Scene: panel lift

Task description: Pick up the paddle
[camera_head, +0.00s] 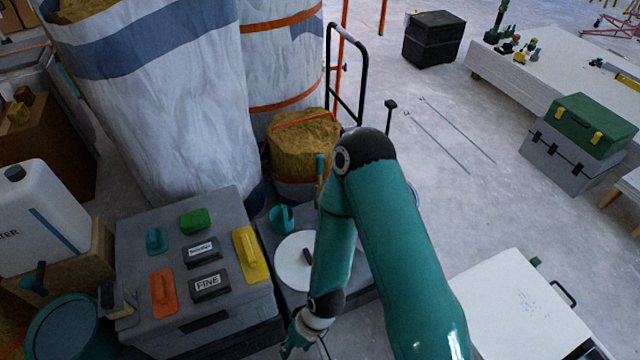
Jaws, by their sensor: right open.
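No thing in view is clearly recognisable as the paddle. Flat handled tools lie on a grey case (135,235): an orange one (163,291), a yellow one (250,254) and a teal one (156,240). A white disc (292,262) with a short dark handle lies on a grey surface just right of the case. My right arm reaches down over that surface and hides part of it. My right gripper (303,342) is open at the bottom edge, right of the case's front; its tips are partly cut off. My left gripper is not in view.
A green block (196,221) and two labelled dark blocks, one reading FINE (209,284), share the case top. A teal cup (281,218) stands behind the disc. A white jug (38,215) and teal bucket (65,330) stand left. Large wrapped rolls (165,100) block the back.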

